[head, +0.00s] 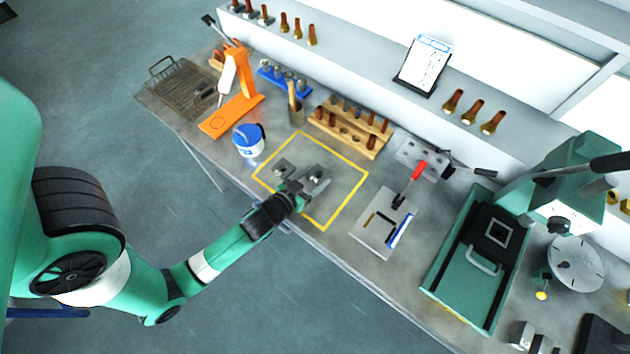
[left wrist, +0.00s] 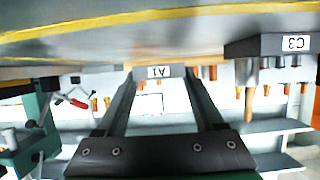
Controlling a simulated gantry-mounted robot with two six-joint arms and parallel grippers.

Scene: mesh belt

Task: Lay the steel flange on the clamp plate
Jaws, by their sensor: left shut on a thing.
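My left gripper (head: 308,186) is over the yellow-taped square on the bench. In the left wrist view its two fingers close on a grey steel piece labelled A1 (left wrist: 158,72). In the head view this piece (head: 317,174) shows a round silver top and is partly covered by the gripper. A second grey piece (head: 283,166), labelled C3 in the left wrist view (left wrist: 290,44), stands beside it, apart. I cannot tell by shape which is the flange. A steel plate (head: 372,236) with slots and a red-handled clamp (head: 417,171) lies right of the square. My right gripper is out of view.
A blue-and-white tub (head: 248,141) stands left of the square, with an orange stand (head: 240,108) behind. A wooden rack (head: 350,137) stands behind the square. A green press (head: 478,262) is at the right. Inside the yellow tape (head: 349,203), the right part is clear.

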